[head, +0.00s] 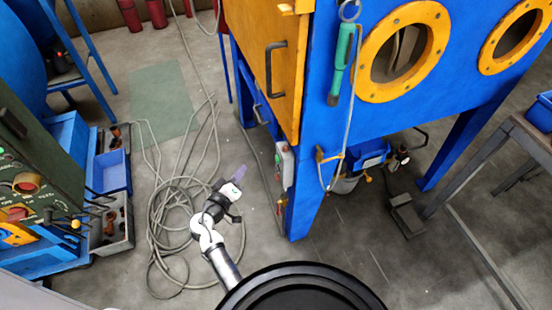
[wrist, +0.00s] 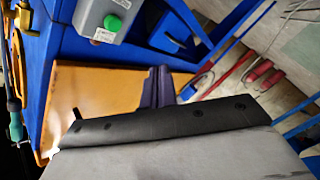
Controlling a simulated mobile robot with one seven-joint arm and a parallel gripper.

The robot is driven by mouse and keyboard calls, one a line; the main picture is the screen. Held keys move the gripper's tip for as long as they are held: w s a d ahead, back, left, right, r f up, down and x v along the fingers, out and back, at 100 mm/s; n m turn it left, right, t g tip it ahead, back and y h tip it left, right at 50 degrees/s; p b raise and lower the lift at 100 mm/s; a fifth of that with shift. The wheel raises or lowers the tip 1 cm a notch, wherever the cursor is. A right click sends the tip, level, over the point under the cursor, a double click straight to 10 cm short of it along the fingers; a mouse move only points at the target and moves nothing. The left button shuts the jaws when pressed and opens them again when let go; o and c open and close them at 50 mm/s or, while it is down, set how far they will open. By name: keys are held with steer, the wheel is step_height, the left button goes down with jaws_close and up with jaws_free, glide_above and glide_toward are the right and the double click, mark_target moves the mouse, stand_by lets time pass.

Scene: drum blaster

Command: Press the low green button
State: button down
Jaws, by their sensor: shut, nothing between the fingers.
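The green button (wrist: 113,23) is round and sits on a grey switch box (wrist: 103,15) at the top left of the wrist view. In the head view the box (head: 286,165) is mounted low on the blue blaster cabinet (head: 318,120), below the orange door; the button is too small to make out clearly there. My gripper (head: 239,172) has purple fingers and is shut and empty. It is left of the box in the head view, apart from it. In the wrist view the purple fingertips (wrist: 158,82) appear below and right of the button, not touching it.
A coiled hose (head: 175,230) lies on the floor around and behind my arm. A green machine panel (head: 40,180) with blue bins stands at the left. The orange door (head: 268,65) has a dark handle. A grey bench (head: 520,135) stands at the right.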

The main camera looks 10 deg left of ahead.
steer(key=p, duration=0.2)
glide_toward(277, 154)
steer(key=w+a, duration=0.2)
steer(key=w, duration=0.1)
steer(key=shift+w+d+f, duration=0.25)
steer(key=shift+w+d, duration=0.25)
steer(key=shift+d, duration=0.05)
steer(key=shift+b, duration=0.35)
stand_by(1.1)
steer(key=shift+w+d, duration=0.25)
steer(key=shift+d, duration=0.1)
steer(key=shift+w+d+b, duration=0.25)
steer(key=shift+d+b, duration=0.15)
stand_by(0.8)
steer(key=shift+a, duration=0.1)
steer(key=shift+s+a+b, duration=0.4)
steer(key=shift+s+a, duration=0.1)
steer(key=shift+a, duration=0.15)
